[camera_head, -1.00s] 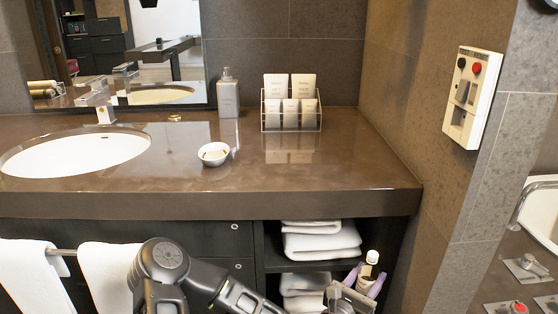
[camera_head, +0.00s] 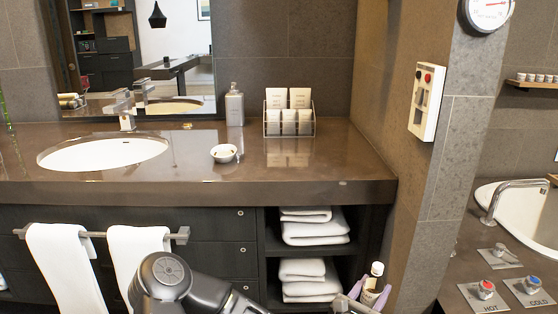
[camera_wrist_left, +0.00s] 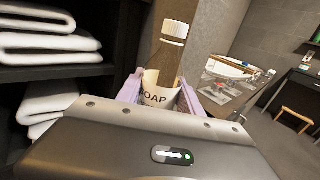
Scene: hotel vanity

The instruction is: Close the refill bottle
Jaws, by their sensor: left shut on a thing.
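My left gripper (camera_head: 371,292) is low at the right, in front of the vanity's open shelves, and is shut on a brown soap bottle (camera_head: 374,283). The bottle stands nearly upright between the lilac fingers. In the left wrist view the bottle (camera_wrist_left: 163,62) shows a white label with part of the word SOAP, and a white cap (camera_wrist_left: 175,28) sits on its neck. The bottle's lower part is hidden by the gripper. A grey dispenser bottle (camera_head: 235,108) stands on the counter by the mirror. My right gripper is not in view.
The brown counter (camera_head: 330,175) holds a sink (camera_head: 103,153), a small white bowl (camera_head: 224,153) and a wire rack of white packets (camera_head: 289,115). Folded towels (camera_head: 312,232) fill the shelves near the held bottle. A wall panel (camera_head: 427,100) and a tub (camera_head: 525,210) are at right.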

